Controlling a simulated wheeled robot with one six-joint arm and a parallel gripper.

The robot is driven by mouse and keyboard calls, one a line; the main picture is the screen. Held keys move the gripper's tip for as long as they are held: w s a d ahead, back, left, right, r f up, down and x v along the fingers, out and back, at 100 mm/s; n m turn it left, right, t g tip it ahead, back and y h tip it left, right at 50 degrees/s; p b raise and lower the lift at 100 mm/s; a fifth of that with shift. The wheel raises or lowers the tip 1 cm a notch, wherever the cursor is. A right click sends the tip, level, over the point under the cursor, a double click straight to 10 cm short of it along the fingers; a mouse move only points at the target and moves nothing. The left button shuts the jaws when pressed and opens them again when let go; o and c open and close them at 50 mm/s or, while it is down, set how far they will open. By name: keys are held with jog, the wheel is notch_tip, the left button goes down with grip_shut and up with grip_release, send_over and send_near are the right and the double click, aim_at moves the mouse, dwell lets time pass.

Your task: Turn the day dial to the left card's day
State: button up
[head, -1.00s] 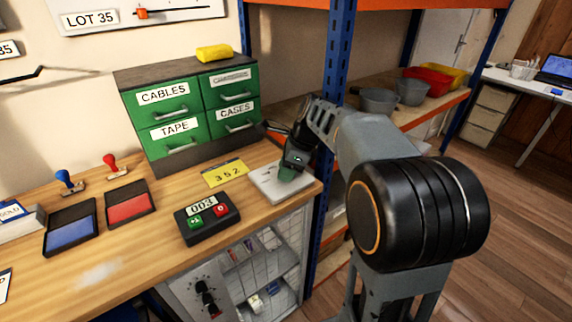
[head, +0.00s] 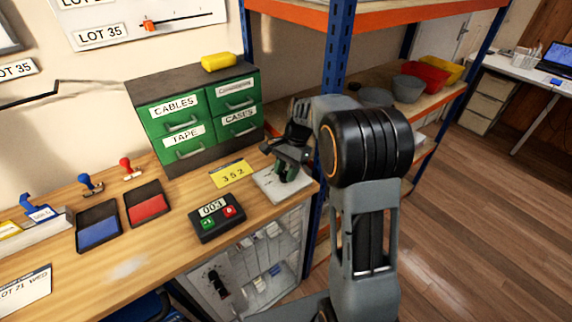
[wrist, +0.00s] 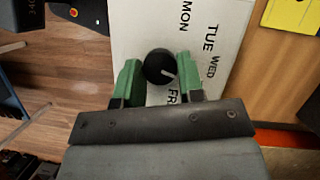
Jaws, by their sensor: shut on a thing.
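The day dial is a white plate (head: 268,189) on the bench's right end; in the wrist view the plate (wrist: 140,22) carries MON, TUE, WED and a partly hidden FR. Its round black knob (wrist: 157,64) has a white mark pointing right and slightly down, between WED and FR; the lettering there is hidden by a finger. My gripper (wrist: 158,75) is shut on the knob, one green finger on each side. In the head view my gripper (head: 288,168) covers the knob. The left card (head: 24,291), at the bench's front left, reads LOT 21 WED.
A yellow 352 card (head: 232,174) and a counter reading 003 (head: 215,218) lie left of the dial. Green drawers (head: 190,115) stand behind. A blue shelf post (head: 332,80) rises close to my arm. Blue and red ink pads (head: 148,205) are farther left.

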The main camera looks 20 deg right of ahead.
jog(key=n+p, duration=0.1)
jog(key=n, duration=0.1)
jog(key=n+g+h+p, duration=0.1)
jog(key=n, duration=0.1)
jog(key=shift+a+r+n, duration=0.15)
jog(key=shift+n, duration=0.15)
jog(key=n+h+p, duration=0.1)
jog(key=n, duration=0.1)
jog(key=n+g+h+p, duration=0.1)
jog(key=n, duration=0.2)
jog(key=shift+w+a, duration=0.1)
jog(key=shift+a, duration=0.05)
jog(key=n+h+p, duration=0.1)
jog(key=n+h, duration=0.1)
jog(key=n, duration=0.3)
jog(key=shift+a, duration=0.1)
jog(key=n, duration=0.2)
jog(key=n+t+h, duration=0.1)
jog(key=n, duration=0.1)
jog(key=shift+n+h, duration=0.3)
jog(key=shift+a+f, duration=0.1)
jog(key=shift+f, duration=0.1)
jog(key=o, duration=0.9)
jog(key=shift+r, duration=0.1)
